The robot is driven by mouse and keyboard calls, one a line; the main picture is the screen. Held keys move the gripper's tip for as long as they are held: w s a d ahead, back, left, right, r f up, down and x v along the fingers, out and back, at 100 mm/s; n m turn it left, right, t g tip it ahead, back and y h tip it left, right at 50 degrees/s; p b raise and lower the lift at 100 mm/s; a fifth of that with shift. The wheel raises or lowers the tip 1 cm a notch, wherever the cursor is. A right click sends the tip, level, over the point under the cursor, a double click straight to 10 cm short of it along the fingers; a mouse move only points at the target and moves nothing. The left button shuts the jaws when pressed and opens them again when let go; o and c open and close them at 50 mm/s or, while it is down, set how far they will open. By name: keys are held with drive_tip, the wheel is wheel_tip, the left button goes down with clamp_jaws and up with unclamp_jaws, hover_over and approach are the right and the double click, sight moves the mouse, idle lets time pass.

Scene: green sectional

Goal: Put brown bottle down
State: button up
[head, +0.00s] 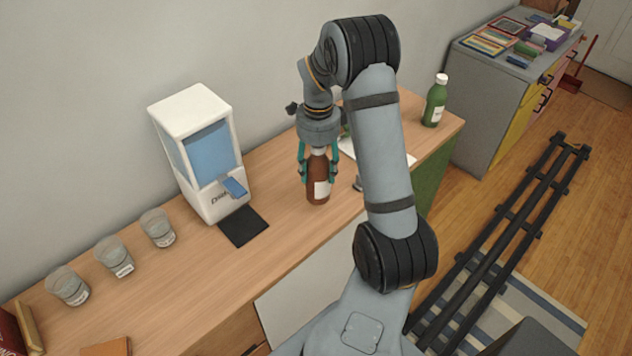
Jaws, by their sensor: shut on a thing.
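The brown bottle (318,188) is upright over the wooden counter (280,240), to the right of the white dispenser. It has a white label on its lower part. My gripper (318,172) points down from above and is shut on the bottle's upper part, with a teal finger on each side. The bottle's base appears at or very near the counter surface; I cannot tell whether it touches. The bottle's top is partly hidden by my gripper.
A white dispenser (192,135) with a black mat (243,227) stands left of the bottle. Several glasses (157,229) line the counter's left. A green bottle (434,102) stands at the right end. My arm hides part of the counter near a white sheet (348,147).

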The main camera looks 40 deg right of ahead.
sight(316, 156)
drive_tip(key=shift+s+a+f, duration=0.1)
drive_tip(key=shift+a+f, duration=0.25)
drive_tip(key=shift+a, duration=0.1)
wheel_tip(316, 156, down, 3)
drive_tip(key=shift+f+p, duration=0.1)
drive_tip(key=shift+p, duration=0.45)
drive_tip(key=shift+f, duration=0.35)
drive_tip(key=shift+f+b, duration=0.2)
drive_tip(key=shift+b, duration=0.1)
drive_tip(key=o, duration=1.6)
drive_tip(key=shift+r, duration=0.1)
drive_tip(key=shift+c, duration=0.2)
drive_tip(key=shift+o, duration=0.6)
wheel_tip(316, 156, up, 12)
drive_tip(key=shift+r+b, duration=0.15)
drive_tip(key=shift+b, duration=0.35)
